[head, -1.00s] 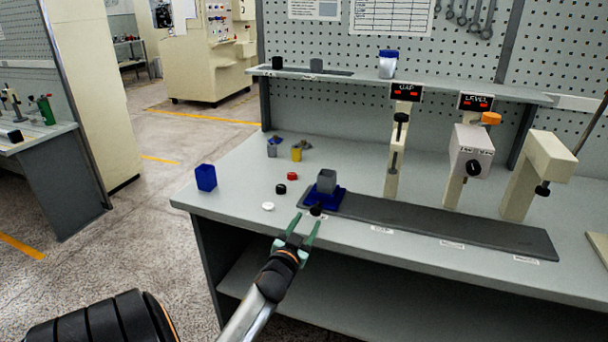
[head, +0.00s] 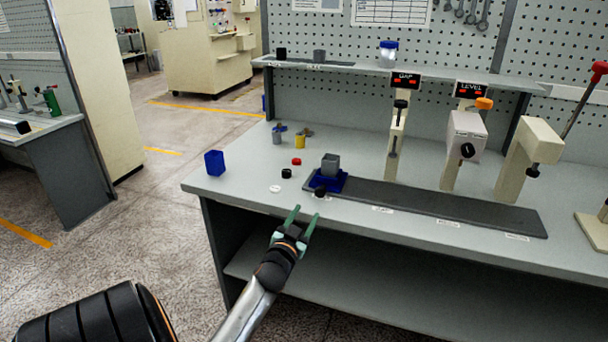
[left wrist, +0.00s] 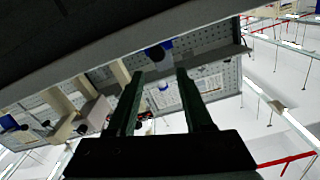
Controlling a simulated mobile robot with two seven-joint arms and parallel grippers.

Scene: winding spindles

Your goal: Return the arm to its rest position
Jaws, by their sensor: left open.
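My left gripper (head: 303,218) is open and empty, with its two green fingers apart. It hangs in front of the workbench's front edge (head: 345,219), near the blue fixture with a grey block (head: 331,164) in it, and touches nothing that I can see. In the left wrist view the open fingers (left wrist: 158,80) point past the underside of the bench edge toward the pegboard. My left arm (head: 247,312) comes up from the bottom of the head view. My right gripper is not in view.
A blue box (head: 214,163), a white disc (head: 275,189), a red disc (head: 297,161) and black pieces lie on the bench. A grey strip (head: 440,208) runs right, before the GAP (head: 396,140) and LEVEL (head: 463,145) stations. A lower shelf (head: 400,273) is under the bench. Open floor lies left.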

